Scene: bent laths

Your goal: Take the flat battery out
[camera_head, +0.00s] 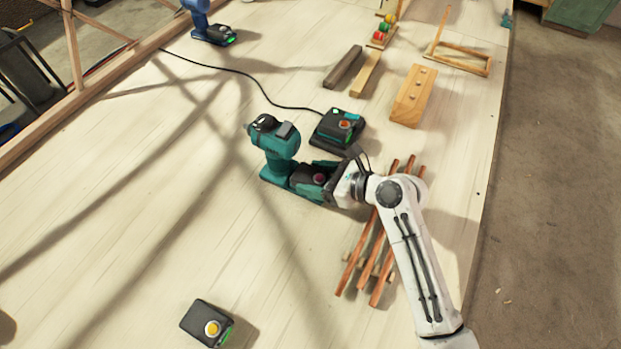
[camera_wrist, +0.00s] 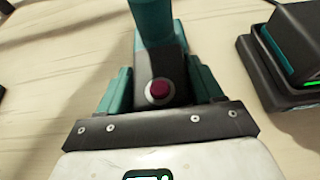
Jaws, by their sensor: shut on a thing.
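A teal drill (camera_head: 280,142) stands on the bench with its foot toward my arm. At its foot is a dark battery (camera_head: 316,178) with a magenta-red button. In the wrist view the battery (camera_wrist: 172,72) runs up to the drill's teal handle (camera_wrist: 152,18), and no gap shows between them. My gripper (camera_wrist: 159,80) is shut on the battery, one teal-edged finger along each side. In the head view my gripper (camera_head: 310,181) reaches in from the right. The battery's near end is hidden by the gripper's body.
A loose battery (camera_head: 208,325) with a yellow button lies at the front. Reddish laths (camera_head: 365,262) lie under my arm. A blue drill (camera_head: 207,27) stands far back. The bench's left middle is clear.

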